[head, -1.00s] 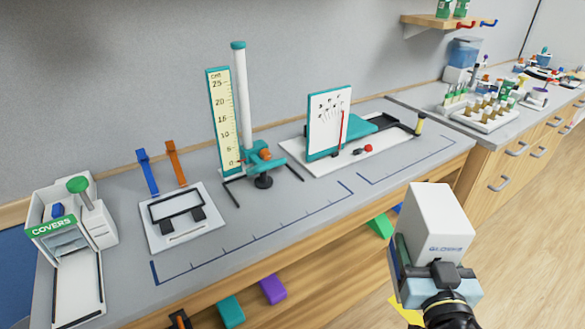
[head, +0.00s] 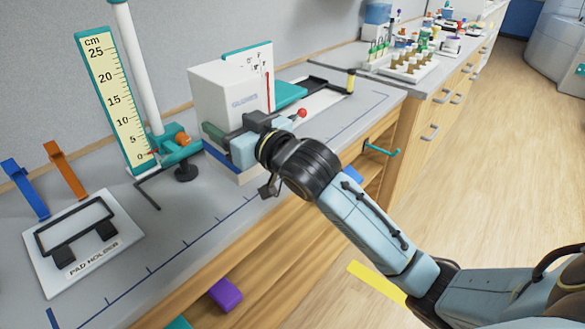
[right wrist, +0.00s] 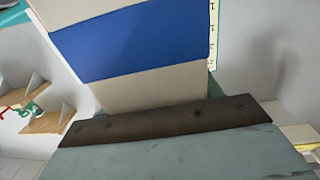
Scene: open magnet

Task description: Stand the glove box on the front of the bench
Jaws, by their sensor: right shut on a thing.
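The glove box (head: 225,90) is a white box with "GLOVES" lettering, upright in the head view over the front part of the bench (head: 215,215). My right gripper (head: 245,135) is shut on it from the front, with the arm reaching in from the lower right. A blue band shows low on the box. In the right wrist view the box (right wrist: 130,45) fills the upper middle as a beige face with a blue band, against my dark finger (right wrist: 165,122). I cannot tell whether its base touches the bench. My left gripper is not in view.
The height gauge with its cm scale (head: 118,100) and teal clamp (head: 175,150) stands left of the box. A white pad holder (head: 80,240) lies at left. The marked front strip to the left is clear.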

